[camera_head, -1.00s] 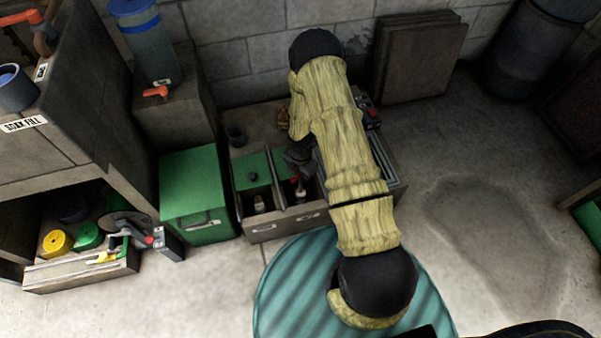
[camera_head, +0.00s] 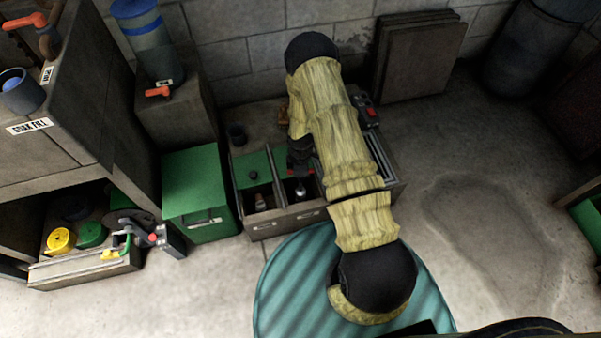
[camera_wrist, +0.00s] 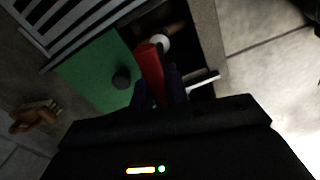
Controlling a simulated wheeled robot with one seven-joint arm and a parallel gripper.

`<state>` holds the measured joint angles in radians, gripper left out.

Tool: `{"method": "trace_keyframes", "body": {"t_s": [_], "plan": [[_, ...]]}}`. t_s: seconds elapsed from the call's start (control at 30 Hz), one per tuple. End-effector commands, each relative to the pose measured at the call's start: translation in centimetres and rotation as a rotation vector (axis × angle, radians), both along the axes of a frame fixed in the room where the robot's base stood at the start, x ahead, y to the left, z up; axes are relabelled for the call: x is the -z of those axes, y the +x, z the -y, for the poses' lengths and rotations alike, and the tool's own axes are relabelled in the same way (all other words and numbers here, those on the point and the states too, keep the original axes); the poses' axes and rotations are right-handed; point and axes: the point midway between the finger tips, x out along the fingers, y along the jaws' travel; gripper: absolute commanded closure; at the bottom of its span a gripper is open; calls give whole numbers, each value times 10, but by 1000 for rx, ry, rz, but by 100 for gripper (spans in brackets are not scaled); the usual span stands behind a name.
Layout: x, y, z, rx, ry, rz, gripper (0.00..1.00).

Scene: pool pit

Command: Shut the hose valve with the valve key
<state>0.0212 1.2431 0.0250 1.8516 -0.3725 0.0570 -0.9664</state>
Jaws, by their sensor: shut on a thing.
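My gripper (camera_head: 301,172) reaches down into the right-hand open compartment of a grey box on the floor. In the wrist view my gripper (camera_wrist: 160,88) is shut on a red-handled tool (camera_wrist: 151,66). A pale round collar shows beyond its red handle. The tool's lower end sits in or just over the dark compartment, and whether it is the valve key I cannot tell. A small orange-red lever (camera_head: 158,92) is on the grey block at left. Another orange-red handle (camera_head: 24,20) is on pipework at the upper left. Neither can be told for certain as the hose valve.
The compartment box (camera_head: 284,226) has green covers and dividers; its left compartment holds another small item. A green bin (camera_head: 196,190) stands close on its left. A low tray (camera_head: 85,270) with yellow and green reels is further left. Open floor (camera_head: 480,240) lies to the right.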

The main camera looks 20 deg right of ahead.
Motion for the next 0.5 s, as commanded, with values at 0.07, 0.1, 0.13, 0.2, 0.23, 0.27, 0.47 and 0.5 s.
{"method": "trace_keyframes", "body": {"t_s": [0.07,0.1,0.13,0.2,0.23,0.27,0.47,0.5], "plan": [[0,0,0,3,1,0,100],[-1,0,0,3,1,0,100],[-2,0,0,2,1,-1,100],[-5,0,0,2,1,0,100],[-6,0,0,2,1,0,100],[-7,0,0,2,1,0,100],[-15,1,0,1,1,1,100],[-16,1,0,1,0,2,100]]}}
